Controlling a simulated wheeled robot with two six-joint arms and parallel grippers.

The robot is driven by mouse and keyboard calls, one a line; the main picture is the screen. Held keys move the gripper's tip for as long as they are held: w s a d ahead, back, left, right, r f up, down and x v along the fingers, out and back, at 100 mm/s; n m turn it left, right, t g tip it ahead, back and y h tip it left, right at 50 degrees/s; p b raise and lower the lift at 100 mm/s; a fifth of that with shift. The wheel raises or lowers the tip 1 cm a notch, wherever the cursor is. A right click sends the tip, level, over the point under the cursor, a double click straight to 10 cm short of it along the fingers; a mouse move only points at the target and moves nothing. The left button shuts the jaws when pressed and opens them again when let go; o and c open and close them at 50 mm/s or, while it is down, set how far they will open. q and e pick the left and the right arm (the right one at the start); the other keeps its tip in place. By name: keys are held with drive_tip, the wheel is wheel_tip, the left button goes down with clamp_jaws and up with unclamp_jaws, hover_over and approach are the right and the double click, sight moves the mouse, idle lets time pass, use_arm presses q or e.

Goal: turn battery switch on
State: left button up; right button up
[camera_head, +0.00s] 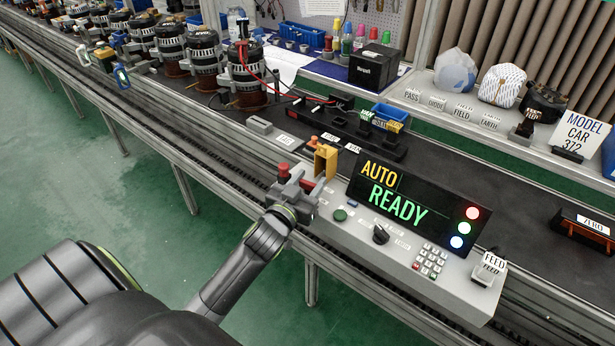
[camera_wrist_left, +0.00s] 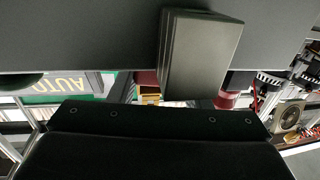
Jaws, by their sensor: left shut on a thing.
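My left gripper (camera_head: 297,187) is at the left end of the grey control console (camera_head: 455,290). Its jaws are shut at a red knob (camera_head: 283,171), which shows just above them; the jaws hide the lower part. I see no readable label marking it as the battery switch. A yellow guard (camera_head: 325,160) stands just right of the jaws. The display (camera_head: 400,200) reads AUTO READY. In the left wrist view a dark block (camera_wrist_left: 200,55) fills the middle and hides the contact; yellow and red patches show behind it. My right gripper is not in view.
A green button (camera_head: 340,215), a black rotary knob (camera_head: 380,234), a keypad (camera_head: 430,260) and a FEED switch (camera_head: 488,268) are on the console. Behind it lies a black strip with small switches (camera_head: 345,138). An alternator (camera_head: 246,75) with red leads stands at upper left.

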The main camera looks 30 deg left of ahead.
use_arm(q)
drive_tip(key=shift+h, duration=0.3)
drive_tip(key=shift+f+m, duration=0.1)
drive_tip(key=shift+m, duration=0.2)
drive_tip(key=m+h+b, duration=0.1)
drive_tip(key=h+b, duration=0.1)
drive_tip(key=b, duration=0.1)
drive_tip(key=shift+h+b, duration=0.3)
drive_tip(key=shift+b, duration=0.15)
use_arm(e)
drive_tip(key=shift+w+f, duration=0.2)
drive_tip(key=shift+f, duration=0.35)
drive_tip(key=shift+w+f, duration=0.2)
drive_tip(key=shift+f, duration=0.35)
use_arm(q)
drive_tip(key=shift+m, duration=0.3)
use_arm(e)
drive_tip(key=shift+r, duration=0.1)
use_arm(q)
drive_tip(key=o, duration=1)
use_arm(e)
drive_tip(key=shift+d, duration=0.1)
use_arm(q)
drive_tip(key=shift+s, duration=0.1)
